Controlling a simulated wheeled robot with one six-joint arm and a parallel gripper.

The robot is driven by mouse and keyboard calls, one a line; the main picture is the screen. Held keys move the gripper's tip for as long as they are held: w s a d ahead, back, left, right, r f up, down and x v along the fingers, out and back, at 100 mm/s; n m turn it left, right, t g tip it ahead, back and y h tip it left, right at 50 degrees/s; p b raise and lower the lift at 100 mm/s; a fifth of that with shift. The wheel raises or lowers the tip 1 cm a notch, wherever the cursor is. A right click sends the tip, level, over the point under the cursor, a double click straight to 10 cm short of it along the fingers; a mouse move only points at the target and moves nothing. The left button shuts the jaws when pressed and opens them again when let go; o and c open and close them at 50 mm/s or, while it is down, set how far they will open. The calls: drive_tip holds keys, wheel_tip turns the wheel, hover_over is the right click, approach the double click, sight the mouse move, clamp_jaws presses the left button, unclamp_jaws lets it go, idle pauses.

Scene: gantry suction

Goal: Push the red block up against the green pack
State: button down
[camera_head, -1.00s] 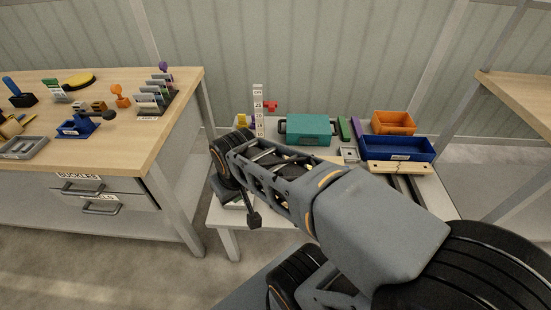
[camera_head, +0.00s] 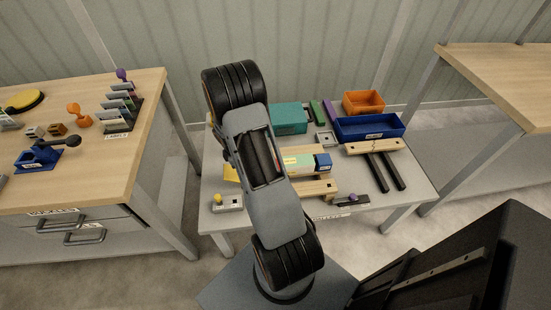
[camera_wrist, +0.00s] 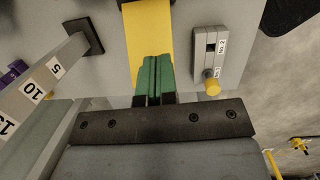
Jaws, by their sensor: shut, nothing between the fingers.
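My gripper (camera_wrist: 153,62) shows in the wrist view with its two green fingers together and nothing between them. They point over a yellow strip (camera_wrist: 148,25) on the grey table. In the head view my arm hides the gripper. No red block is visible in either current view. A slim green bar (camera_head: 317,112) and a teal case (camera_head: 291,118) stand toward the back of the table in the head view. I cannot tell whether either is the green pack.
A numbered post (camera_wrist: 42,88) stands left of my fingers, and a grey switch box (camera_wrist: 209,60) with a yellow knob lies to the right. The blue tray (camera_head: 368,127), orange bin (camera_head: 363,102) and wooden bar with black rails (camera_head: 374,147) occupy the table's right side.

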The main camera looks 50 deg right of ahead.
drive_tip(key=shift+n, duration=0.4)
drive_tip(key=s+d, duration=0.2)
drive_tip(key=d, duration=0.1)
drive_tip(key=s+d+f, duration=0.1)
drive_tip(key=s+d, duration=0.1)
drive_tip(key=d, duration=0.2)
drive_tip(key=s+d+f+p, duration=0.1)
drive_tip(key=s+d, duration=0.2)
drive_tip(key=d, duration=0.1)
drive_tip(key=shift+f, duration=0.25)
drive_tip(key=shift+s+d+f, duration=0.1)
drive_tip(key=shift+s+f, duration=0.05)
drive_tip(key=shift+f, duration=0.65)
